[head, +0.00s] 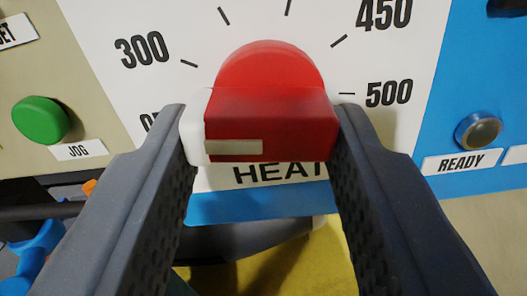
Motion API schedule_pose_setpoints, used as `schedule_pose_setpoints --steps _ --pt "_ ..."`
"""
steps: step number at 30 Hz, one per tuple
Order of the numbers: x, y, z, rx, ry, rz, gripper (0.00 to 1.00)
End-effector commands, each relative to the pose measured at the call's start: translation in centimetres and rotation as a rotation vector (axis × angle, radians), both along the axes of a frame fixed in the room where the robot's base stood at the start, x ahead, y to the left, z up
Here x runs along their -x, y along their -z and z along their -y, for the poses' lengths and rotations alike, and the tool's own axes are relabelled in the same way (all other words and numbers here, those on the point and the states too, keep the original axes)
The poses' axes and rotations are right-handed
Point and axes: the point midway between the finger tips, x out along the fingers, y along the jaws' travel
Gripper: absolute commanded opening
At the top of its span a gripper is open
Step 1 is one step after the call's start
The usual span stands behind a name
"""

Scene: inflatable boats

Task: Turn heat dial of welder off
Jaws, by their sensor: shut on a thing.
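The heat dial (270,70) is a red round knob with a red grip bar across it, on a white scale plate marked HEAT. My gripper (262,135) is shut on the dial's bar, with one dark finger on each side. The bar has a white left end and a pale pointer strip on its front face, toward the left. The scale (190,62) shows 300 at left, 450 at upper right and 500 at right. The marking at lower left is mostly hidden behind my left finger.
A green JOG button (40,119) is on the beige panel at left. A READY lamp (478,131) is on the blue panel at right. Below the panel are a yellow surface (290,268) and blue parts (38,250) at lower left.

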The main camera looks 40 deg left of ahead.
Motion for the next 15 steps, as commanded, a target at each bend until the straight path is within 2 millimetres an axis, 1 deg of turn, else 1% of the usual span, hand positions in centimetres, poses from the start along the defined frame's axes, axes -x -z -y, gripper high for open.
schedule_pose_setpoints --steps 6,15 --pt "-0.26 0.18 0.28 0.133 0.002 0.089 0.15" --pt "-0.29 0.29 0.31 0.242 0.002 0.171 0.15"
